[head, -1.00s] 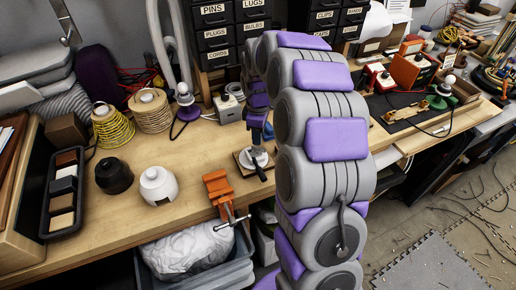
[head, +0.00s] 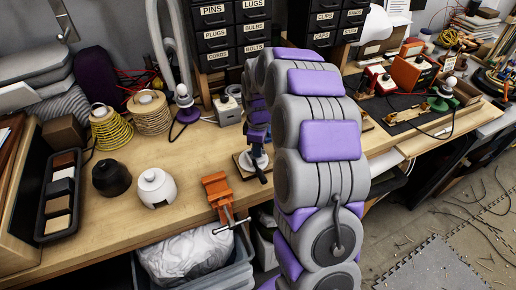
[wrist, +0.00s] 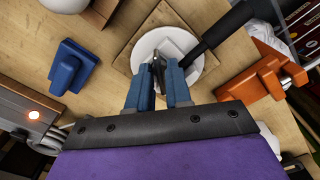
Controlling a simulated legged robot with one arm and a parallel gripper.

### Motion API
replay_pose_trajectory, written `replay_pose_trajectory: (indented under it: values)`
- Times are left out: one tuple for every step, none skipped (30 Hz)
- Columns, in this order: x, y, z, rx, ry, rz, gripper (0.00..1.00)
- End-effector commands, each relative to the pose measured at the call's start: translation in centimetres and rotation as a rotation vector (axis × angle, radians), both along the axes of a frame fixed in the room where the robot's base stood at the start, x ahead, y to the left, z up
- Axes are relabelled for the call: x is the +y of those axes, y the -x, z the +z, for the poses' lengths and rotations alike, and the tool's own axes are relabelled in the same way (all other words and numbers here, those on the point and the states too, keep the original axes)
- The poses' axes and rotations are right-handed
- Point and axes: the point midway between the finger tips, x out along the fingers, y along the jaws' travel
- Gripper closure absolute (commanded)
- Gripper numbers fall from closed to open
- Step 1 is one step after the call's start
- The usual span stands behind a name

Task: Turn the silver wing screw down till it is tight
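A round white base (wrist: 203,62) sits on a square wooden board (wrist: 128,50) on the bench, with a black handle (wrist: 215,30) reaching out over it. My gripper (wrist: 158,68) is above the white base, its two blue fingers pointing at its middle. A small dark and grey piece, perhaps the silver wing screw, shows at the fingertips. I cannot tell whether the fingers press on it. In the head view the white base (head: 252,162) is small and partly hidden by my gripper (head: 256,150).
An orange clamp (head: 217,189) grips the bench's front edge, close to the board. A blue block (wrist: 73,66) lies left of the board in the wrist view. A white pot (head: 156,187) and a black pot (head: 111,178) stand to the left. Bare bench lies between.

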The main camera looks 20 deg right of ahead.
Motion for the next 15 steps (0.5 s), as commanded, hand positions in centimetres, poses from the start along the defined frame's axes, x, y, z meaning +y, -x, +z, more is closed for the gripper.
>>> replay_pose_trajectory:
  values:
    - [-0.03,-0.06,0.02,-0.002,0.001,0.000,0.92]
    - [-0.04,-0.07,0.03,-0.002,0.000,0.000,0.95]
    - [-0.05,-0.08,0.03,-0.002,0.000,0.000,0.99]
    - [-0.05,-0.09,0.03,-0.002,0.001,0.000,1.00]
    - [-0.04,-0.09,0.03,-0.003,0.001,0.000,1.00]
    - [-0.05,-0.10,0.03,-0.003,0.001,0.000,1.00]
    - [-0.05,-0.10,0.02,-0.002,0.001,0.000,1.00]
    - [-0.05,-0.10,0.03,-0.003,0.001,0.000,1.00]
    - [-0.05,-0.11,0.03,-0.003,0.001,0.000,1.00]
    - [-0.05,-0.11,0.03,-0.003,0.001,-0.001,1.00]
    - [-0.06,-0.12,0.05,-0.002,0.002,-0.006,1.00]
    - [-0.07,-0.11,0.08,-0.002,0.001,-0.026,1.00]
    - [-0.08,-0.11,0.12,-0.002,0.000,-0.048,1.00]
    - [-0.09,-0.09,0.14,-0.002,0.001,-0.077,1.00]
    - [-0.11,-0.09,0.16,-0.002,0.001,-0.115,1.00]
